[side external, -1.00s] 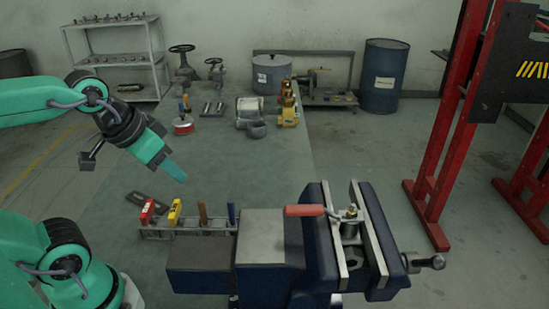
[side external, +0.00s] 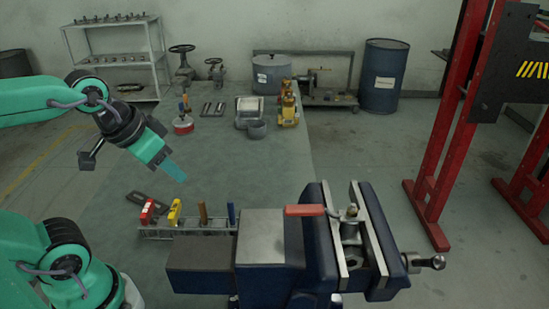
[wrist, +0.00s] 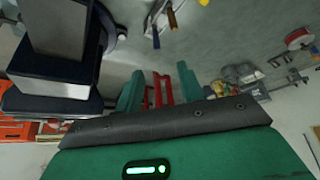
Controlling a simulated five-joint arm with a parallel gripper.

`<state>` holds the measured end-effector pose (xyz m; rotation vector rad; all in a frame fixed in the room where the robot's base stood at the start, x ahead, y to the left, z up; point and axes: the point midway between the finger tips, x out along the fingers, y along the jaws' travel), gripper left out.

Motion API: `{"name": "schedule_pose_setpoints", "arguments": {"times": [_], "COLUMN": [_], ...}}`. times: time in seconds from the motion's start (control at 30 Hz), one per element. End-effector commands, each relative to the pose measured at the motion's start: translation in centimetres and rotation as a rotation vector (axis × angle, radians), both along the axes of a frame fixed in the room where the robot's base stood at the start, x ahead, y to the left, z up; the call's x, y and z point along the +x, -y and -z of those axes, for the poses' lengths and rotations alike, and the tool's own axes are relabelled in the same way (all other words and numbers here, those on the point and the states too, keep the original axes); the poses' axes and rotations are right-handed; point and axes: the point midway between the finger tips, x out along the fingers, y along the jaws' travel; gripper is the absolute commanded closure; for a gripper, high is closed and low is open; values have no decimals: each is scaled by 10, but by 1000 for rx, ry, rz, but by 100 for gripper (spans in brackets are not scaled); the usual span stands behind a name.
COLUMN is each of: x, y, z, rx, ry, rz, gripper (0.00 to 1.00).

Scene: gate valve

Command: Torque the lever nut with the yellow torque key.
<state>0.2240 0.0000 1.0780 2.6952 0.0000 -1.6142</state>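The yellow torque key (side external: 175,212) stands in the tool rack (side external: 190,231), between a red-handled tool (side external: 148,211) and a brown-handled one. The gate valve (side external: 351,230) is clamped upright in the vise, with the lever nut (side external: 352,211) on top. A red-handled lever (side external: 305,210) points left from it. My gripper (side external: 172,168) hangs above the table, up and left of the vise, clear of the rack. In the wrist view, the two green fingers of my gripper (wrist: 160,82) stand apart with nothing between them. The yellow key is hard to make out there.
The blue vise (side external: 318,245) fills the front right of the bench. A brown-handled tool (side external: 202,213) and a blue-handled tool (side external: 231,213) share the rack. Valve parts, a grey pot (side external: 271,75) and a yellow part (side external: 288,108) stand at the back.

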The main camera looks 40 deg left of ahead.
Motion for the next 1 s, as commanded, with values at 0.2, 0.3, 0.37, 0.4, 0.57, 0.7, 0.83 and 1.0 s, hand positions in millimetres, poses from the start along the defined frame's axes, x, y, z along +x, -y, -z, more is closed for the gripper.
{"name": "schedule_pose_setpoints", "arguments": {"times": [0.2,0.3,0.37,0.4,0.57,0.7,0.83,1.0], "x": [0,0,0,0,3,9,15,21], "y": [0,0,0,0,-4,-13,-24,-43], "z": [0,0,0,0,5,15,29,52], "rx": [0,0,0,-1,-11,-32,-61,-105], "ry": [0,0,-1,-3,-29,-80,-150,-252], "rz": [0,0,-1,-4,-40,-118,-225,-392], "gripper": [62,66,69,69,69,69,69,69]}}
